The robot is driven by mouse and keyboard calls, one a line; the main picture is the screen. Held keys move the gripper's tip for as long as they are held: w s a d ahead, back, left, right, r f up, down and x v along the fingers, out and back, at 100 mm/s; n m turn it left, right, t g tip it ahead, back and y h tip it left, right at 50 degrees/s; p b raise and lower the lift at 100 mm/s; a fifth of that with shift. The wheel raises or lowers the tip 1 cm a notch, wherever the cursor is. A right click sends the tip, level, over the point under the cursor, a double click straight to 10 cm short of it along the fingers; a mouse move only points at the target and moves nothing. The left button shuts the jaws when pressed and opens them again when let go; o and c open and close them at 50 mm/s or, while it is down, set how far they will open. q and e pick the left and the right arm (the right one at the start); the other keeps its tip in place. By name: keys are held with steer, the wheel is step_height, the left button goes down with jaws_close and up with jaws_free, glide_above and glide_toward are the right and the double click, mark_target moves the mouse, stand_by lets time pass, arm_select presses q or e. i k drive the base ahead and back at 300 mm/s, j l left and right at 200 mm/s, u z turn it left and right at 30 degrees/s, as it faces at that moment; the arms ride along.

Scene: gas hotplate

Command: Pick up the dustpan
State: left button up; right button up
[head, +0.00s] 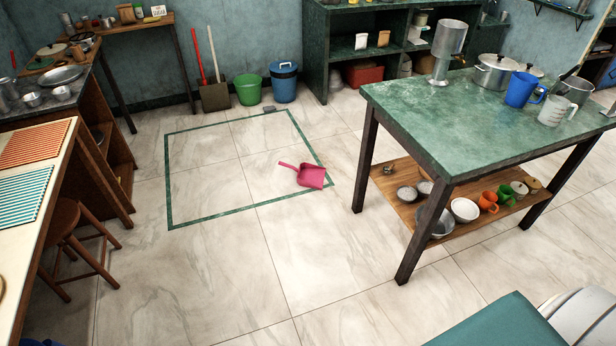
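The dustpan (309,175) is pinkish red and lies on the tiled floor. It is at the right side of a green outlined square, by the square's right edge line. Its short handle points left and its wide pan is to the right. Nothing is touching it that I can see. Neither my left nor my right gripper is in the head view.
A green-topped table (465,115) with pots and jugs stands to the right. A counter (50,160) and a wooden stool (80,240) are at the left. A green bucket (248,90) and a blue bin (284,84) stand at the back. The floor around the dustpan is clear.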

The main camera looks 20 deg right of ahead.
mark_target(309, 175)
steer(key=i+z, duration=0.1)
steer(key=i, duration=1.1)
